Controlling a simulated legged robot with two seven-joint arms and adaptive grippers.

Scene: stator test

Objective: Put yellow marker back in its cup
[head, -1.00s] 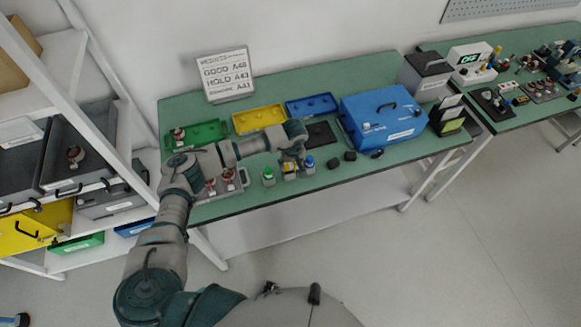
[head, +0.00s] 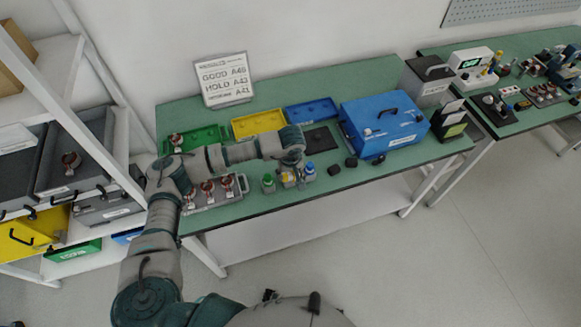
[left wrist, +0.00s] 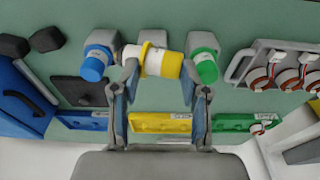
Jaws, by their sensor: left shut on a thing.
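The yellow marker (left wrist: 163,63), with a white band, is between the two fingers of my left gripper (left wrist: 160,88) in the left wrist view. The gripper is shut on it. The marker lies crosswise in that view, in front of a grey cup (left wrist: 152,38); I cannot tell whether it touches the cup. In the head view my left gripper (head: 289,172) is over the middle of the small cups and partly hides the marker. A green marker (head: 268,180) and a blue marker (head: 309,169) stand in cups on either side. My right gripper is not in view.
Behind the cups are green (head: 197,139), yellow (head: 258,122) and blue (head: 311,109) trays and a black pad (head: 320,139). A blue case (head: 385,118) stands to the right. A grey tray with several stators (head: 215,200) sits left of the cups, near the table's front edge.

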